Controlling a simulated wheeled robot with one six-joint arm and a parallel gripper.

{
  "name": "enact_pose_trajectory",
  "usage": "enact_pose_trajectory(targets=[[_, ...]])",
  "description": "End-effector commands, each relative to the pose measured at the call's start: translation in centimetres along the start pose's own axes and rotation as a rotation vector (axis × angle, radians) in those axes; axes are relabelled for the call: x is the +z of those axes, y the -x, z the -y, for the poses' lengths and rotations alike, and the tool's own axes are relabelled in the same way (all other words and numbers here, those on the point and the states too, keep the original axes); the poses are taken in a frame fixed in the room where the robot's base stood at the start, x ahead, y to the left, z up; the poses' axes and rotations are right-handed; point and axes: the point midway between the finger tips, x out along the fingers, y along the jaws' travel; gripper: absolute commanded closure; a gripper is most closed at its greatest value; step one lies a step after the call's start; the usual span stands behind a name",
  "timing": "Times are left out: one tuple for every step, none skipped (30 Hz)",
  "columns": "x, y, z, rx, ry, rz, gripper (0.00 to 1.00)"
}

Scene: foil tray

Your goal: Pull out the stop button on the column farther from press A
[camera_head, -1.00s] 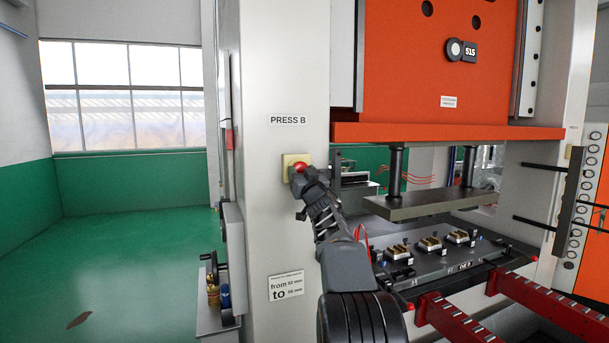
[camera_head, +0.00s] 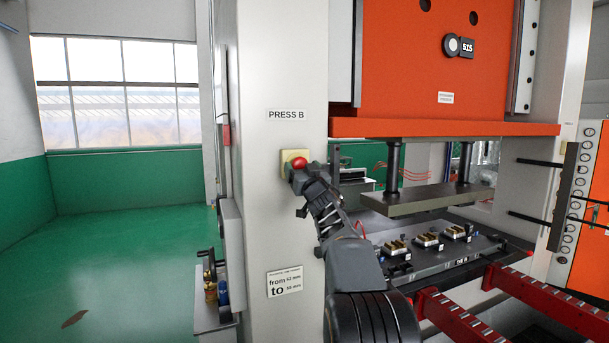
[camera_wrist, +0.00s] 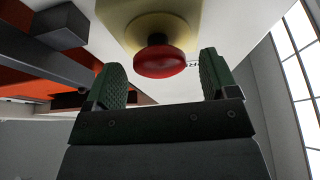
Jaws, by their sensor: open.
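The red mushroom-head stop button (camera_head: 299,163) sits on a yellow plate (camera_head: 287,158) on the white column (camera_head: 270,200) labelled PRESS B. In the wrist view the red button (camera_wrist: 160,62) stands out from its yellow plate (camera_wrist: 150,22) on a dark stem. My gripper (camera_head: 297,172) is at the button, just below it in the head view. In the wrist view my gripper (camera_wrist: 163,75) is open, with one green padded finger on each side of the button and a gap to both. The fingers do not grip it.
The orange press ram (camera_head: 410,60) and its grey plate (camera_head: 425,199) are right of the column. Red rails (camera_head: 470,322) stick out at the lower right. A cabinet with a handwheel (camera_head: 212,290) stands left of the column. The green floor farther left is mostly clear.

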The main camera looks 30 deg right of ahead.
Motion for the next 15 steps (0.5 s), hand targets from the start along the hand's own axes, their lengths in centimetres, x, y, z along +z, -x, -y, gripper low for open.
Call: enact_pose_trajectory(targets=[[0.1,0.3,0.0,0.0,0.0,0.0,0.21],[0.2,0.6,0.0,0.001,0.0,0.0,0.21],[0.2,1.1,-0.1,0.001,0.001,-0.001,0.21],[0.2,1.5,-0.1,0.001,0.001,-0.001,0.21],[0.3,2.0,-0.1,0.001,0.001,-0.001,0.21],[0.4,2.8,-0.1,0.002,0.001,-0.001,0.21],[0.4,3.4,-0.1,0.002,0.001,-0.001,0.21],[0.3,4.0,-0.1,0.002,0.001,-0.002,0.21],[0.4,4.9,-0.1,0.002,0.002,-0.002,0.21],[0.4,5.5,-0.1,0.002,0.001,-0.001,0.21],[0.4,6.2,-0.1,0.002,0.002,-0.002,0.21],[0.3,7.0,-0.1,0.003,0.002,-0.002,0.21],[0.4,7.6,-0.1,0.003,0.002,-0.001,0.21],[0.4,8.2,-0.1,0.002,0.001,-0.001,0.21],[0.4,8.9,0.0,0.001,0.001,-0.001,0.21]])
